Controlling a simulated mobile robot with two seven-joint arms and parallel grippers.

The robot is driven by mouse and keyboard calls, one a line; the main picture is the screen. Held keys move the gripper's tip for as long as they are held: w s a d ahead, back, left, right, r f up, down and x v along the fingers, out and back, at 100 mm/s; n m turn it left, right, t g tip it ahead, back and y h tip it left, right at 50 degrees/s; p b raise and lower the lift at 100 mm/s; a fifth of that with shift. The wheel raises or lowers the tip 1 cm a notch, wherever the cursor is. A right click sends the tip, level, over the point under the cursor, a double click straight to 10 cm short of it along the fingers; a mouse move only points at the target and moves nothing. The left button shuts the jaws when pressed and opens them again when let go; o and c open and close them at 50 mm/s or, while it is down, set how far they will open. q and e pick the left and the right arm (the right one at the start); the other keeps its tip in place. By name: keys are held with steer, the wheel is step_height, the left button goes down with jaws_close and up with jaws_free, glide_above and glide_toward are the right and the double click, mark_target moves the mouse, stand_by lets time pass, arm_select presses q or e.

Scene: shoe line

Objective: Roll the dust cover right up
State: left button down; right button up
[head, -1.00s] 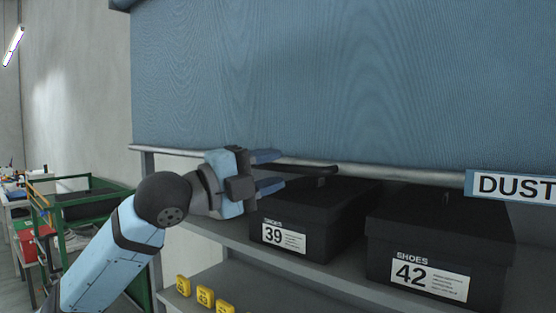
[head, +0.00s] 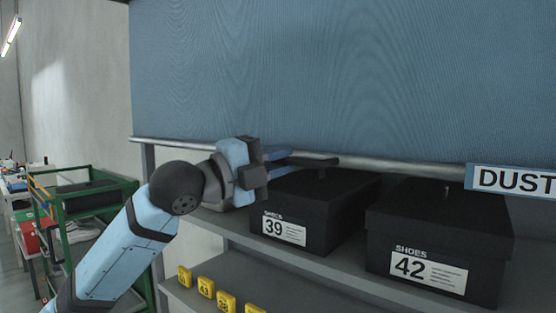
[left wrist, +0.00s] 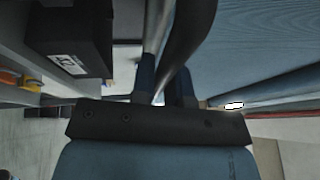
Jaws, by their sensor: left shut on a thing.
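The blue dust cover (head: 340,70) hangs down over the upper part of the rack. Its grey bottom bar (head: 410,168) lies just above the shoe boxes. A dark handle (head: 318,161) sticks out at the bar. My left gripper (head: 280,158) is shut on this handle, with its blue fingers close together. In the left wrist view, the dark curved handle (left wrist: 190,35) runs between the fingers of my left gripper (left wrist: 166,82). The fingers hide part of the handle. The top of the cover is out of view. My right gripper is not in view.
Black shoe boxes marked 39 (head: 310,210) and 42 (head: 440,225) stand on the shelf beneath the bar. Several yellow number blocks (head: 205,287) sit on the lower shelf. A green-framed cart (head: 100,205) stands at the left. A DUST sign (head: 510,181) hangs at the bar's right.

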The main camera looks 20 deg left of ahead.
arm_select(q)
step_height(320, 180, up, 9)
steer(key=p, duration=0.5)
step_height(320, 180, up, 35)
steer(key=p, duration=0.1)
steer(key=shift+s+a+f+p, duration=0.15)
steer(key=shift+a+f+p, duration=0.05)
steer(key=shift+p, duration=0.2)
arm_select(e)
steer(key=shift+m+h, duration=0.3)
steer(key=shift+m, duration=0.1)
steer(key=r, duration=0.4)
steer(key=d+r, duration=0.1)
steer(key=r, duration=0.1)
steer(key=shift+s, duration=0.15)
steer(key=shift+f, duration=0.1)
arm_select(q)
steer(key=c, duration=1.4)
jaws_free()
steer(key=shift+o, duration=1.3)
